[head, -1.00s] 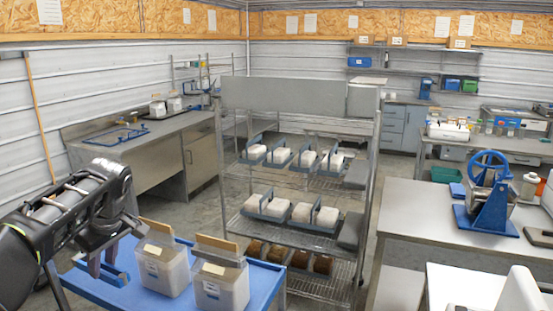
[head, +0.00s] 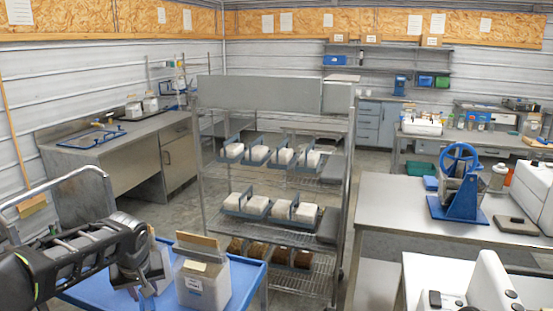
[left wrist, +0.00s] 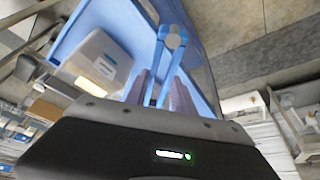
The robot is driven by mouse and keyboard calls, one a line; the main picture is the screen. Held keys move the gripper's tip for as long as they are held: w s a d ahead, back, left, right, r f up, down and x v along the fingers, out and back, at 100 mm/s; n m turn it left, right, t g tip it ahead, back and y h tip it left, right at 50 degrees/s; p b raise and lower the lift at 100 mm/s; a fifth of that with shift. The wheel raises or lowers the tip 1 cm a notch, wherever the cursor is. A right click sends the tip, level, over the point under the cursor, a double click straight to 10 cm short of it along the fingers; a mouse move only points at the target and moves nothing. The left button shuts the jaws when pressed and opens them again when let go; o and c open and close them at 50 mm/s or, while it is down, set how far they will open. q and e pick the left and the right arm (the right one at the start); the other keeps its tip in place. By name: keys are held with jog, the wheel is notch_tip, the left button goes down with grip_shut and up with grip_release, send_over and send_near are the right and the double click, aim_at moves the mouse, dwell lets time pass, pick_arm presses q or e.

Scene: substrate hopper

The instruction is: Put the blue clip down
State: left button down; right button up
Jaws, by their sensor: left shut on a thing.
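My left gripper (left wrist: 162,92) is shut on the blue clip (left wrist: 173,40), which shows a round pivot and arms beyond the fingertips in the left wrist view. In the head view my left gripper (head: 146,284) is low over the blue cart top (head: 245,285), and the clip is hard to make out there. I cannot tell whether the clip touches the cart top. My right gripper is not in view.
A translucent tub (head: 203,283) with a label and a brown board stands right of my left gripper. Another tub is mostly hidden behind the gripper. A wire rack (head: 275,240) with white and brown blocks stands behind the cart. A blue hand-wheel machine (head: 460,190) is on the right bench.

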pick_arm(q)
jog(key=s+d+f+m+h, duration=0.1)
jog(key=s+d+f+m, duration=0.1)
jog(key=d, duration=0.4)
jog(key=s+d+f+m+h, duration=0.1)
jog(key=s+d+f+m, duration=0.2)
jog(key=d+f, duration=0.3)
jog(key=shift+s+d+f, duration=0.2)
jog(key=shift+s+d, duration=0.35)
jog(key=shift+s, duration=0.35)
notch_tip(320, 180, up, 5)
jog(key=shift+w, duration=0.15)
